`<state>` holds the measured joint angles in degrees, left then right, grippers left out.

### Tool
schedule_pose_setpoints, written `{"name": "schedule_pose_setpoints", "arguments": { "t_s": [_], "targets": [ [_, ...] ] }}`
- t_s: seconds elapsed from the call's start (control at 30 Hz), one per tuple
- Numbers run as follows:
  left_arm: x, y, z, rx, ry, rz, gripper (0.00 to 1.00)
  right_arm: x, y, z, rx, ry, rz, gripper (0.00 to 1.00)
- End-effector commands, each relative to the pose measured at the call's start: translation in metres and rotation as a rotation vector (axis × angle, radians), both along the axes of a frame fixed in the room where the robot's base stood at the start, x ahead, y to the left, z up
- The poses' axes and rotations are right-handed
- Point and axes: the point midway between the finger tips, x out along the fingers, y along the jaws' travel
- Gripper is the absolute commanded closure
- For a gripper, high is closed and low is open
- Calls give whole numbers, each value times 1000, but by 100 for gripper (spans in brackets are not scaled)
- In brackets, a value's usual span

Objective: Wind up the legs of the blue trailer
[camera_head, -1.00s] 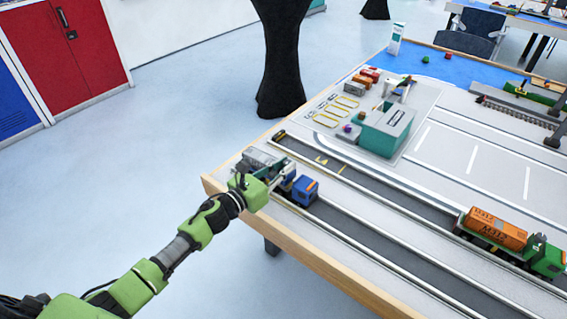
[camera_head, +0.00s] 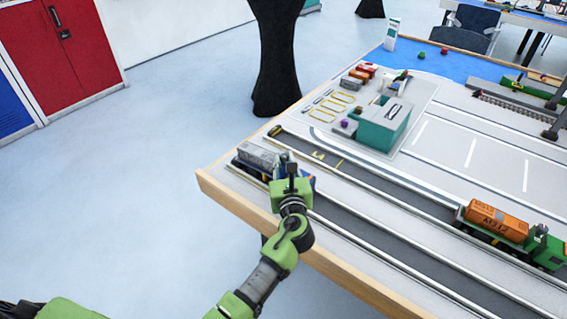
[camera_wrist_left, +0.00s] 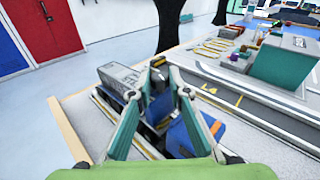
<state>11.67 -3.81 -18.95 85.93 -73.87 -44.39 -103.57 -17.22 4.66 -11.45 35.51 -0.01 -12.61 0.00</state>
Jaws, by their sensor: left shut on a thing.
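The truck rig stands on the lane near the table's front left corner. Its trailer carries a grey load (camera_head: 257,157), which also shows in the left wrist view (camera_wrist_left: 117,77). The blue cab (camera_wrist_left: 198,131) is at its right end, with only a blue edge (camera_head: 309,181) showing in the head view. My left gripper (camera_head: 290,170) is over the rig where trailer and cab meet. In the wrist view my left fingertips (camera_wrist_left: 164,76) close around something small and dark by the trailer, mostly hidden by the fingers. The trailer's legs cannot be made out. My right gripper is not in view.
An orange tank truck with a green cab (camera_head: 497,222) stands farther right on the table. A teal building (camera_head: 380,126) is behind the lanes. A wooden edge (camera_head: 335,266) runs along the table's front. A black column (camera_head: 275,60) stands behind the table.

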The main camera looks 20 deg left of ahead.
Motion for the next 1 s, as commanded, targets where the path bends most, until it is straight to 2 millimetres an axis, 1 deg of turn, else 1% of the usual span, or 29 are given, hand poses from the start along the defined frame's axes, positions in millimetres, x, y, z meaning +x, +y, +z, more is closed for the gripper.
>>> {"name": "schedule_pose_setpoints", "arguments": {
  "t_s": [0.3, 0.73, 0.77, 0.8, 0.83, 1.0],
  "targets": [
    [1, -1, 0, 4, 7, 85, 100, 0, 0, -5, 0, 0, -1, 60],
    [1, 0, 0, 4, 8, 95, 100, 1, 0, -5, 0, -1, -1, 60],
    [1, 0, 0, 4, 8, 95, 80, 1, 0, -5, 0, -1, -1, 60],
    [1, 0, 0, 4, 8, 95, 70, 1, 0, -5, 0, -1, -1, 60],
    [1, 0, 0, 4, 8, 95, 65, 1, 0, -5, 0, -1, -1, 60],
    [1, 0, 0, 3, 8, 94, 65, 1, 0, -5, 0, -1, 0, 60]
  ]
}}
